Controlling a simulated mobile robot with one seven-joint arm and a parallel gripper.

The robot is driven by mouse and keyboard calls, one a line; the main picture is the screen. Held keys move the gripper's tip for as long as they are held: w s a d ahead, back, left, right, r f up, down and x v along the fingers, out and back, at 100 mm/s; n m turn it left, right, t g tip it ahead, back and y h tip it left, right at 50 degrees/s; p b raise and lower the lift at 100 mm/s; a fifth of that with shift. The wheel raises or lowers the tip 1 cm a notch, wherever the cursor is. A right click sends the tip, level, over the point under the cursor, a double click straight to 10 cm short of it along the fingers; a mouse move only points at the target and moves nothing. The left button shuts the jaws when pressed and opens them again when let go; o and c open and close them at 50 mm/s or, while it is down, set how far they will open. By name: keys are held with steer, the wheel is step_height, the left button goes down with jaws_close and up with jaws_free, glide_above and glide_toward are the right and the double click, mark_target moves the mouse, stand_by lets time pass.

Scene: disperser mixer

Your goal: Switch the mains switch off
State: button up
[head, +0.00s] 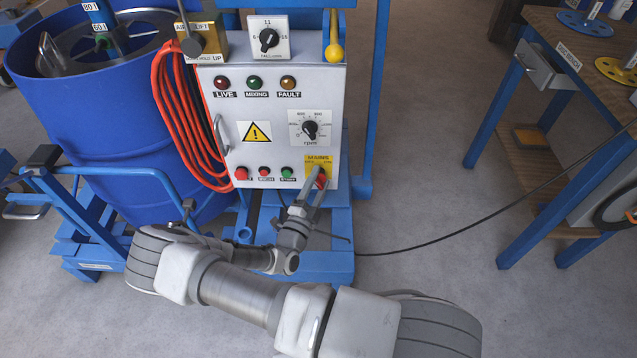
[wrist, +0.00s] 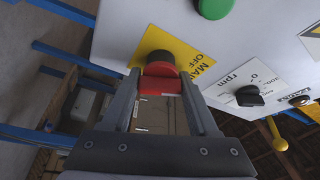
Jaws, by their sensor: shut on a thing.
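The mains switch is a red knob on a yellow plate marked MAINS (head: 318,160) at the lower right of the white control panel (head: 275,210). Only a bit of the red knob (head: 322,180) shows in the head view, beside my fingertips. My gripper (head: 315,186) comes up to it from below. In the wrist view the red knob (wrist: 161,84) sits between the two fingers of my gripper (wrist: 162,92), which is shut on it. Its dark and red round front shows above. The word OFF can be read on the yellow plate beside it; the knob's exact pointing is hard to tell.
Red, green and other buttons (head: 264,170) sit left of the switch, and an rpm dial (head: 310,130) is above it. An orange hose (head: 182,120) hangs left, by a blue drum (head: 100,130). A black cable (head: 450,235) crosses the floor toward a workbench (head: 590,70).

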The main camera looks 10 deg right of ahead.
steer(key=shift+n+t+y+b, duration=0.5)
steer(key=shift+n+t, duration=0.4)
steer(key=shift+n, duration=1.4)
steer(key=o, duration=1.4)
